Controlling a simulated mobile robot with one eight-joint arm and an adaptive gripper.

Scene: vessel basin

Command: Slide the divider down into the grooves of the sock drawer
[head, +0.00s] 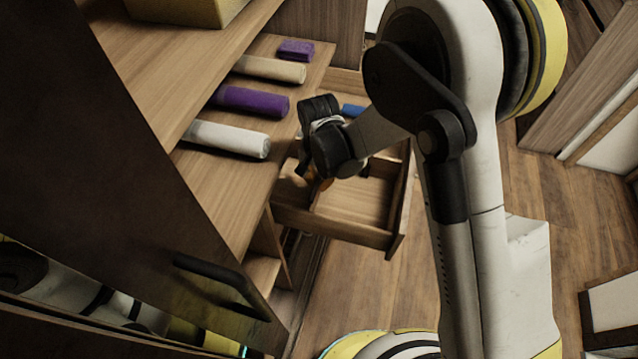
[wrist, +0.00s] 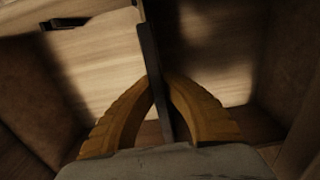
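The open sock drawer (head: 335,228) is a light wooden box pulled out below the shelf in the head view. My gripper (wrist: 158,82) has yellow-orange fingers that close on the divider (wrist: 150,50), a thin dark strip seen nearly edge-on in the wrist view. The strip runs away from the fingers, over the drawer floor and walls. In the head view my gripper (head: 322,184) is over the drawer's left part, largely hidden by my wrist. The grooves are not clear in either view, and I cannot tell whether the divider touches them.
Rolled cloths in white (head: 228,139), purple (head: 252,101) and beige (head: 270,69) lie on the shelf left of the drawer, with a folded purple cloth (head: 296,50) behind. A blue item (head: 353,110) shows near the drawer's back. A dark cabinet door (head: 120,180) stands at left. Open floor lies right.

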